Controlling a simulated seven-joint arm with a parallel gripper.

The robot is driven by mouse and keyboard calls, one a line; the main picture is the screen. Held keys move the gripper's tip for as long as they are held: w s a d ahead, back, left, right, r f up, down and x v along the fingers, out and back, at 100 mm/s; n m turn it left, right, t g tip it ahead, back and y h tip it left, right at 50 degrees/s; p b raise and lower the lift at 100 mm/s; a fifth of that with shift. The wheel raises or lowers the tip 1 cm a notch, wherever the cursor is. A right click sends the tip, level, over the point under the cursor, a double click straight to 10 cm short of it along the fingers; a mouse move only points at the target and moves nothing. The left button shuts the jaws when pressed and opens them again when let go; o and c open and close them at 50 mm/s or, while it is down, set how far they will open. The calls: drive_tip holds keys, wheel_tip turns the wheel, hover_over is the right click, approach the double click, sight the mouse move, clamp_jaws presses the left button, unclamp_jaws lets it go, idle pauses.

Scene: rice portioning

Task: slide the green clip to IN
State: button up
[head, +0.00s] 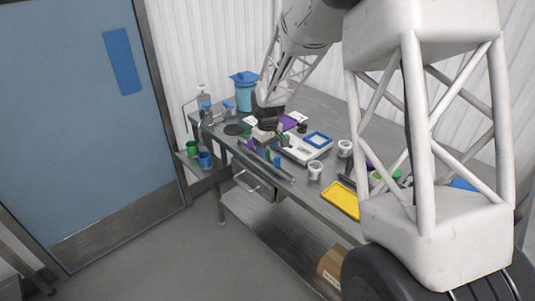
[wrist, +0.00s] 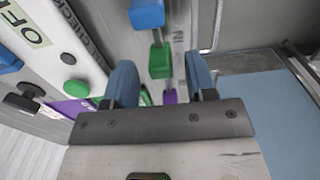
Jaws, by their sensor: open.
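The green clip (wrist: 160,62) sits on a grey rail (wrist: 176,30) in the wrist view, with a blue clip (wrist: 147,13) above it and a purple clip (wrist: 170,97) below it in the picture. My gripper (wrist: 162,82) is open, its two blue-grey fingers apart to either side of the row of clips. The green clip lies just beyond the fingertips, and no contact with it shows. Small dark lettering on the rail is partly cut off, so I cannot read the clip's position against it. In the head view my gripper (head: 266,122) is low over the bench, and the clips look tiny.
A board beside the rail carries OFF and CHECK lettering and a green round knob (wrist: 89,51). In the head view, a white scale (head: 305,149), white cups (head: 315,170), a yellow tray (head: 341,199) and a blue lidded container (head: 244,92) crowd the bench.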

sight(268, 151)
drive_tip(key=shift+r, duration=2.4)
drive_tip(key=shift+s+d+r, duration=0.15)
drive_tip(key=shift+r, duration=0.1)
drive_tip(key=s+d+r+m, duration=0.2)
drive_tip(key=s+d+r, duration=0.3)
drive_tip(key=s, duration=0.2)
drive_tip(key=s+d+r+m+t, duration=0.1)
drive_tip(key=s+d+r, duration=0.35)
drive_tip(key=s, duration=0.25)
drive_tip(key=s+d+r+m, duration=0.2)
drive_tip(key=s+d+r, duration=0.25)
drive_tip(key=s, duration=0.25)
drive_tip(key=s+d+m, duration=0.2)
drive_tip(key=s+d, duration=0.1)
drive_tip(key=s, duration=0.8)
drive_tip(key=s+d+r+m+t, duration=0.1)
drive_tip(key=s+d, duration=0.3)
drive_tip(key=s, duration=0.8)
drive_tip(key=shift+s+m+t, duration=0.25)
drive_tip(key=shift+m+t, duration=0.05)
drive_tip(key=shift+m, duration=0.3)
